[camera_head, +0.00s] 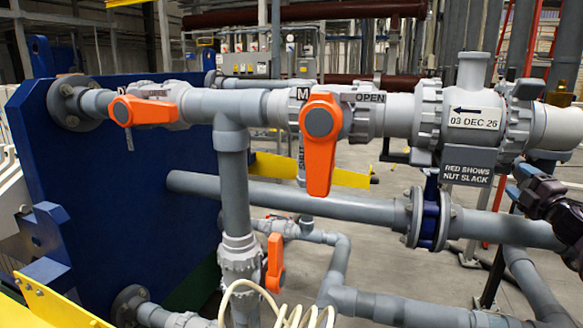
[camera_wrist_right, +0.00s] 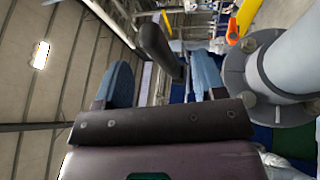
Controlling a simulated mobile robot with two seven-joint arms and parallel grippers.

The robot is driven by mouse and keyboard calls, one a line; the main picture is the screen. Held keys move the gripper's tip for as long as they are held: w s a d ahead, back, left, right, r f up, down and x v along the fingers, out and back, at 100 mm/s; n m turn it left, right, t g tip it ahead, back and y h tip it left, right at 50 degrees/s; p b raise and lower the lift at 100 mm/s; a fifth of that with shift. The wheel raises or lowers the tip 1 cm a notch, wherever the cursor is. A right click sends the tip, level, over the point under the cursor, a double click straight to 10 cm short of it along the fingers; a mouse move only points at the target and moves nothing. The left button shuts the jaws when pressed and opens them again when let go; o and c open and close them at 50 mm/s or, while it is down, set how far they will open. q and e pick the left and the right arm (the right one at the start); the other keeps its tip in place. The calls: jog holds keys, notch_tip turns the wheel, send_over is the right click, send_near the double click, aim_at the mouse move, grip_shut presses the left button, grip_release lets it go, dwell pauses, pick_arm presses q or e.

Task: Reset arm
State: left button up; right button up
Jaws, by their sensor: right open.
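My right gripper (camera_head: 522,182) is at the right edge of the head view, a dark form beside the grey pipework, just right of the "RED SHOWS NUT SLACK" tag (camera_head: 467,175). I cannot tell whether any finger touches the pipework. My left gripper is not in view.
A third (camera_head: 274,262) is lower. A blue plate (camera_head: 110,190) fills the left. A cream coiled hose (camera_head: 285,312) is at the bottom. Grey floor (camera_head: 375,255) shows between pipes.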

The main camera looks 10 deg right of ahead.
jog(key=s+a+f+m+g+p, duration=0.15)
jog(key=s+a+f+m, duration=0.35)
jog(key=a+f, duration=0.6)
jog(key=s+a+f+m+g, duration=0.3)
jog(key=s+a+f+m, duration=0.1)
jog(key=a+f, duration=0.75)
pick_arm(q)
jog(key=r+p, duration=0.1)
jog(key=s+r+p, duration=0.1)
jog(key=p, duration=0.1)
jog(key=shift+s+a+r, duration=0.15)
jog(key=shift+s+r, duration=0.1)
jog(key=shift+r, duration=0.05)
pick_arm(e)
jog(key=s+a+f+m+g, duration=0.1)
jog(key=s+a+f, duration=0.3)
jog(key=s, duration=0.6)
jog(key=s+a+f+m+g, duration=0.2)
jog(key=s+a+f, duration=0.3)
jog(key=s+a, duration=0.3)
jog(key=s+a+f+m+g+y, duration=0.1)
jog(key=s+a+f+m+g, duration=0.1)
jog(key=s+a+f+m, duration=0.2)
jog(key=s+a+f, duration=0.1)
jog(key=s+a, duration=0.2)
jog(key=s, duration=0.5)
